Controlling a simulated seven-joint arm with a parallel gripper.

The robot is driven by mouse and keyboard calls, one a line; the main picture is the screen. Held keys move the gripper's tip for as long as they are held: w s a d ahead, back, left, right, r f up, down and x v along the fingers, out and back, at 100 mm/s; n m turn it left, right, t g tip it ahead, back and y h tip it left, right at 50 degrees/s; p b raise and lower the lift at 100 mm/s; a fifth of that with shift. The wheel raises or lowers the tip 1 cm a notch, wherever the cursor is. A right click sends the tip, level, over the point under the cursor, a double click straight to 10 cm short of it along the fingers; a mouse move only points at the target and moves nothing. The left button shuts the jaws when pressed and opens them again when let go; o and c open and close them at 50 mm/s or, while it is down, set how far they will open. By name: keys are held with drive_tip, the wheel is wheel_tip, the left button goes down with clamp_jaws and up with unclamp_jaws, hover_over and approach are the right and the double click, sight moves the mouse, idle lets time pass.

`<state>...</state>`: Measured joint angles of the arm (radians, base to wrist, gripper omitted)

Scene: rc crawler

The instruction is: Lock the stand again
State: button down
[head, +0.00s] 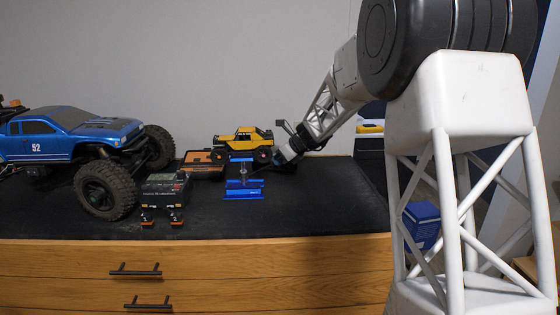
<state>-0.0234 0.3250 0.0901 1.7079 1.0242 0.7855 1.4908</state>
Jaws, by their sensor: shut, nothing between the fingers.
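My gripper (281,159) is behind and to the right of the stand, low over the mat. It points down to the left and appears a little apart from the post. It is shut with nothing seen in it. Its fingertips are small and dark here, and I cannot tell whether they touch anything.
A yellow crawler (243,143) stands close behind the stand. An open orange-lined case (203,160) lies to its left. A black charger box (166,190) and two small orange-black connectors (147,221) are further left. A large blue truck (70,138) fills the left. The front right mat is clear.

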drive_tip(key=shift+w+a, duration=0.15)
drive_tip(key=shift+w+a+n+g+y, duration=0.3)
drive_tip(key=shift+w+a+n+g, duration=0.1)
drive_tip(key=shift+w+n+g, duration=0.15)
drive_tip(key=w+a+n+g, duration=0.1)
drive_tip(key=n, duration=0.1)
drive_tip(key=w+a+n+g, duration=0.1)
drive_tip(key=w+a, duration=0.1)
drive_tip(key=shift+a+f+n+g+y, duration=0.1)
drive_tip(key=shift+a+n+g+y, duration=0.15)
drive_tip(key=shift+n+g+y, duration=0.15)
drive_tip(key=shift+w+a+n+g, duration=0.25)
drive_tip(key=shift+a+n+g, duration=0.2)
drive_tip(key=shift+a+n, duration=0.15)
drive_tip(key=shift+w+a+n+g, duration=0.25)
drive_tip(key=shift+a+n+g, duration=0.2)
drive_tip(key=shift+a, duration=0.2)
drive_tip(key=v, duration=0.8)
drive_tip(key=shift+s, duration=0.1)
